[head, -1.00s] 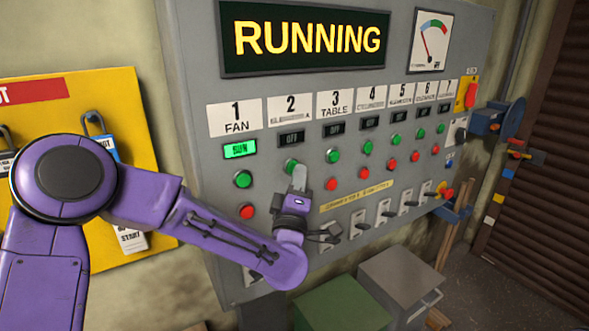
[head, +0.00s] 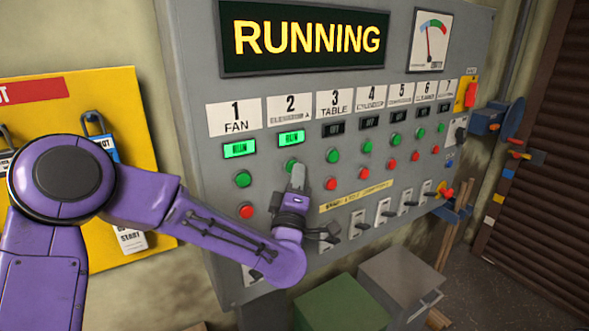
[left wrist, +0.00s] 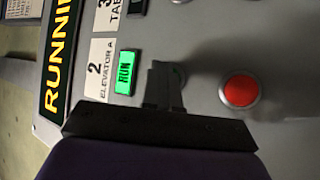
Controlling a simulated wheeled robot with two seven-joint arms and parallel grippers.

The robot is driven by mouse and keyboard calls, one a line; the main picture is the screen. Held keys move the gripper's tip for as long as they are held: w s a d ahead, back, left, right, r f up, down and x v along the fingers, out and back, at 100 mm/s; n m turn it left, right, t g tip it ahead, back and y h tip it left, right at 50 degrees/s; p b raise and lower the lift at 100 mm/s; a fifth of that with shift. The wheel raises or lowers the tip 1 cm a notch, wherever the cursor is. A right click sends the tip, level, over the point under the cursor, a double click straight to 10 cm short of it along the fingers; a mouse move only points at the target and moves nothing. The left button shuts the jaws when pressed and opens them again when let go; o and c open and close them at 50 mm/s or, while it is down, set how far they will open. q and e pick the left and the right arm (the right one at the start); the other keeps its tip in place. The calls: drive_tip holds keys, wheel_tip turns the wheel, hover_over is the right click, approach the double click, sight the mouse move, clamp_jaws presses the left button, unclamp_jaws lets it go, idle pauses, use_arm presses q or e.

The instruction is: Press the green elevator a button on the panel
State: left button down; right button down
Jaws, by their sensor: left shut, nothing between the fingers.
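The grey control panel (head: 300,200) fills the middle of the head view. The green button (head: 291,165) for column 2, elevator A, sits below the number 2 label (head: 291,107). My left gripper (head: 298,170) is shut and empty, with its fingertips at that button and partly covering it. In the left wrist view the fingers (left wrist: 164,80) reach the panel and hide most of the button, so I cannot tell whether they press it. The column 2 indicator (head: 291,139) is lit green and reads RUN. My right gripper is not in view.
The big display (head: 305,40) reads RUNNING. Column 1's indicator (head: 240,149) is lit green. Neighbouring green and red buttons sit close by, including a red button (left wrist: 240,90) in the wrist view. A yellow lockout board (head: 150,175) hangs at left. Boxes (head: 340,305) stand below.

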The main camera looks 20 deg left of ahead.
use_arm(q)
drive_tip(key=shift+s+d+b, duration=0.3)
drive_tip(key=shift+s+d, duration=0.2)
drive_tip(key=shift+d, duration=0.1)
drive_tip(key=shift+s+d+b, duration=0.5)
drive_tip(key=shift+s+d, duration=0.25)
drive_tip(key=shift+d, duration=0.25)
drive_tip(key=shift+s+d+b, duration=0.5)
drive_tip(key=shift+s+d, duration=0.25)
drive_tip(key=shift+d, duration=0.2)
